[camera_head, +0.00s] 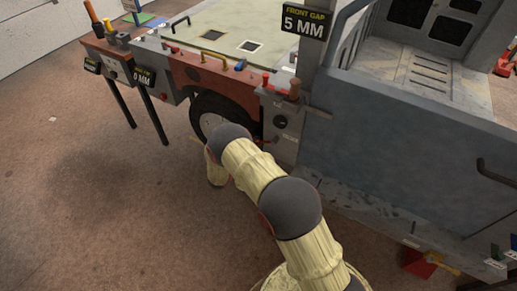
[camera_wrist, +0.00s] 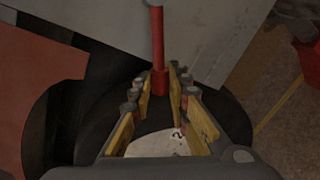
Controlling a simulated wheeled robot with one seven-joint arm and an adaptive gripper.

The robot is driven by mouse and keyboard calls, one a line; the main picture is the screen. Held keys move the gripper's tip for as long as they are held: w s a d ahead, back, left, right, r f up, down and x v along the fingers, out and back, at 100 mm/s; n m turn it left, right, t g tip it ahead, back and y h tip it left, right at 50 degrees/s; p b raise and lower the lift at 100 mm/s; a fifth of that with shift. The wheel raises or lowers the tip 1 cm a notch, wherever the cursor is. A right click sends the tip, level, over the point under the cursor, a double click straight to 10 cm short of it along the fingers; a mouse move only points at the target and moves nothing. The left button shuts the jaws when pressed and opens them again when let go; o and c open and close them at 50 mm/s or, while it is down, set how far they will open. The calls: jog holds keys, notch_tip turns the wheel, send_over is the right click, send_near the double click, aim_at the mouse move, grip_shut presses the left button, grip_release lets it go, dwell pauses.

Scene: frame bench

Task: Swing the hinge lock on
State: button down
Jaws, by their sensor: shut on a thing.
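In the wrist view my gripper (camera_wrist: 160,88) has its yellow-padded fingers on both sides of the lower end of a red lever (camera_wrist: 158,82). The fingers are shut on it. The lever's red rod runs up out of the picture, past a pale grey panel. I take this to be the hinge lock, but its pivot and latch are not clear. A white patch with a dark mark lies below, between the fingers. In the head view my arm hides the gripper and the held part, near the dark wheel and the grey frame.
A grey box body (camera_head: 400,150) stands to the right of my arm, with a red-fronted flat deck (camera_head: 215,85) on the left. A dark wheel (camera_head: 208,112) sits beneath the deck. A "5 MM" sign (camera_head: 304,22) is above. Brown floor (camera_head: 90,200) is free at left.

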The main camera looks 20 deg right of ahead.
jog(key=shift+w+a+r+m+b, duration=0.15)
jog(key=shift+w+r+m+b, duration=0.1)
jog(key=shift+r+m, duration=0.55)
jog(key=shift+w+a+r+m+b, duration=0.15)
jog(key=shift+r+m+b, duration=0.05)
jog(key=shift+r+m, duration=0.55)
jog(key=c, duration=1.7)
grip_release()
jog(key=shift+c, duration=0.2)
jog(key=shift+o, duration=0.3)
jog(key=v, duration=1.2)
jog(key=shift+s+d, duration=0.15)
jog(key=shift+s, duration=0.05)
